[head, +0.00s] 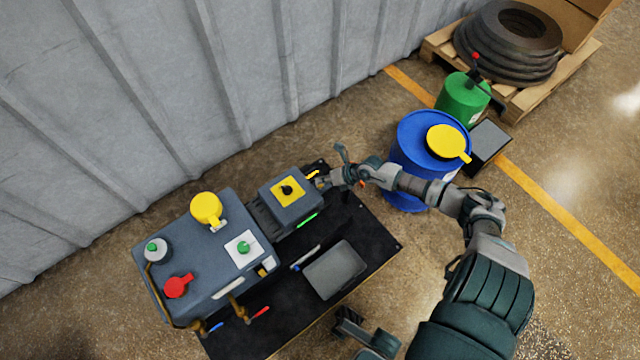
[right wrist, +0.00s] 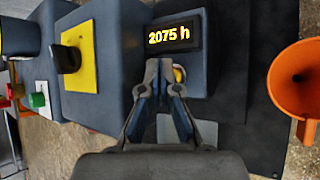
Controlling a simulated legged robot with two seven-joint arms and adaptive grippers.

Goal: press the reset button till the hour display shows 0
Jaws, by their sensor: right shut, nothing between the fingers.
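The hour display (right wrist: 169,35) reads 2075 h in glowing yellow digits on a dark panel, in the right wrist view. Just below it is a small yellow button (right wrist: 179,73), partly hidden by my fingers. My right gripper (right wrist: 166,66) is shut and empty, with its fingertips just beside the button in that view. I cannot tell whether they touch it. In the head view my right gripper (head: 325,181) is at the right end of the grey machine, by the display (head: 313,174), which is small and unreadable there.
A black knob on a yellow plate (head: 288,190) is left of the display. The larger grey box (head: 200,260) carries yellow, red and green controls. A grey tray (head: 335,270) lies on the black table. A blue drum (head: 407,190) stands right of it. An orange funnel (right wrist: 297,78) is close by.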

